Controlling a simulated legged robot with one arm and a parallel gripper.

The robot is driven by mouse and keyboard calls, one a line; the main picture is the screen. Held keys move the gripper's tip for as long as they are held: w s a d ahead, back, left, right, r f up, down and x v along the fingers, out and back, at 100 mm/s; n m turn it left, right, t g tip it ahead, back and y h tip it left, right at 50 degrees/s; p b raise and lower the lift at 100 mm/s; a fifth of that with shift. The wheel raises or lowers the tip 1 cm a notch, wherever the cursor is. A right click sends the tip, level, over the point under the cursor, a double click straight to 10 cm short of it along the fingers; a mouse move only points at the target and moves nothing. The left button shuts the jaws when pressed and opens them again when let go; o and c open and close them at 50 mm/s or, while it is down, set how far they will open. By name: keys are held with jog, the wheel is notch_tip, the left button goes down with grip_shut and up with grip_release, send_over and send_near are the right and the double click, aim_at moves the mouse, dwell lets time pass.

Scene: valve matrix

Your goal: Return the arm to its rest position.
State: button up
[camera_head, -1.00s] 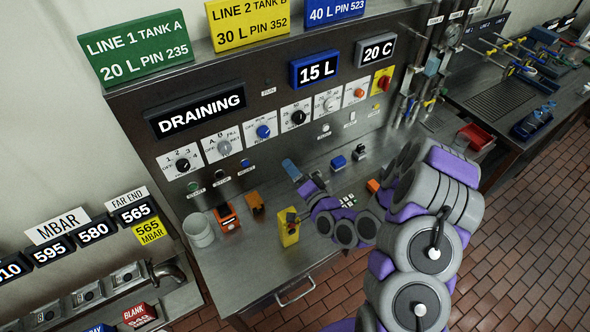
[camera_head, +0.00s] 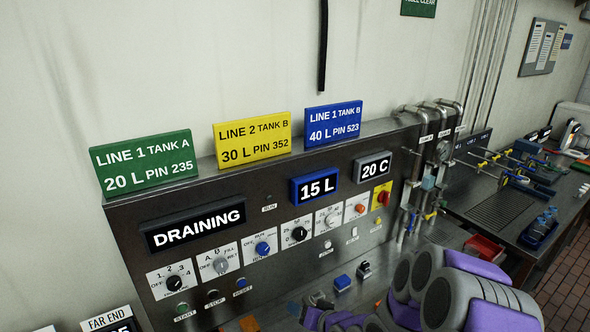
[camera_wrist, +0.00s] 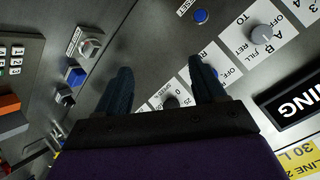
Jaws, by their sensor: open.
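My purple and grey arm (camera_head: 450,285) reaches in from the lower right of the head view, in front of the control panel (camera_head: 120,215). The arm's far end is low in that view, and its fingers cannot be made out there. In the wrist view my gripper (camera_wrist: 162,90) has two dark fingers spread apart with nothing between them. Beyond them is the panel face with a black knob (camera_wrist: 171,103) and a grey selector knob (camera_wrist: 263,38). I cannot tell how far the fingers are from the panel.
The panel carries a DRAINING display (camera_head: 195,226), a blue-framed 15 L display (camera_head: 316,186) and a row of knobs. Pipes (camera_head: 440,150) and a side bench (camera_head: 500,210) with a red tray (camera_head: 484,247) stand at right.

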jog(key=s+d+r+n+g+h+b, duration=0.1)
jog(key=s+d+g+h+b, duration=0.2)
jog(key=s+d, duration=0.4)
jog(key=s+d+r+g+h+b, duration=0.1)
jog(key=s+d+g+h+b, duration=0.3)
jog(key=s, duration=0.5)
jog(key=s+r+g+b, duration=0.1)
jog(key=s+g+b, duration=0.1)
jog(key=s, duration=0.9)
jog(key=s+r+g+b, duration=0.2)
jog(key=s, duration=0.9)
jog(key=shift+r+y, duration=0.3)
